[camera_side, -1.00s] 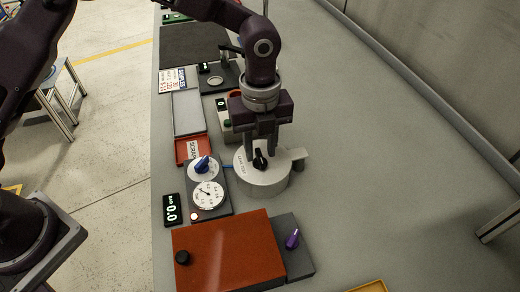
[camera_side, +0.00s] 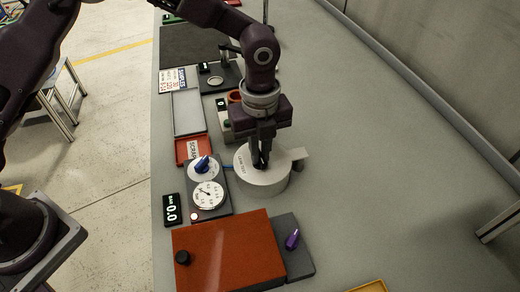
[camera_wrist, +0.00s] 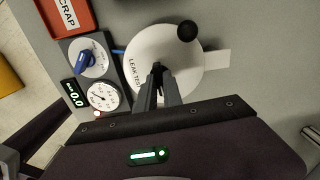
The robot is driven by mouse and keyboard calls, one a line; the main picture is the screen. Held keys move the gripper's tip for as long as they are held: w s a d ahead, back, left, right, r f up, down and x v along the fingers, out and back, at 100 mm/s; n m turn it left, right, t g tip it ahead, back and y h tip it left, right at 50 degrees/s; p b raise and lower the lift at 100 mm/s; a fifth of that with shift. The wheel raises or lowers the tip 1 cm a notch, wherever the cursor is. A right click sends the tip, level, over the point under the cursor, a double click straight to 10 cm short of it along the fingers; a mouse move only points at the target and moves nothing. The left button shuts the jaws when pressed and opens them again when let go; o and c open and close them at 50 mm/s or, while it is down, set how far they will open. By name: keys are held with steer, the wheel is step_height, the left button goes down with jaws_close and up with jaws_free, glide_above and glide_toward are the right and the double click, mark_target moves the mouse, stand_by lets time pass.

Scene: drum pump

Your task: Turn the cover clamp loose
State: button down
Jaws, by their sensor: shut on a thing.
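The leak test pot (camera_side: 264,180), a round pale drum with a lid marked "LEAK TEST", stands in mid-bench; its lid also shows in the wrist view (camera_wrist: 145,85). My gripper (camera_side: 261,163) points down over the lid. Its fingers are shut on the small black cover clamp (camera_wrist: 157,67), which they mostly hide. In the wrist view my gripper (camera_wrist: 158,72) has its fingertips close together at the clamp. A round black knob (camera_wrist: 187,31) sits near the lid's edge, apart from the fingers. A pale block (camera_side: 299,153) juts from the pot's right side.
Left of the pot are a blue-handled dial (camera_side: 202,165), a round gauge (camera_side: 208,195), a display reading 0.0 (camera_side: 171,209) and a red scrap tray (camera_side: 190,149). An orange-red box (camera_side: 225,255) and a purple lever (camera_side: 292,239) are in front. The bench to the right is clear.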

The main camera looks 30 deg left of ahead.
steer(key=n, duration=0.3)
steer(key=shift+n, duration=0.4)
steer(key=n, duration=0.4)
steer(key=shift+n, duration=0.3)
steer(key=n, duration=0.4)
steer(key=shift+n, duration=2.4)
steer(key=c, duration=1.5)
jaws_free()
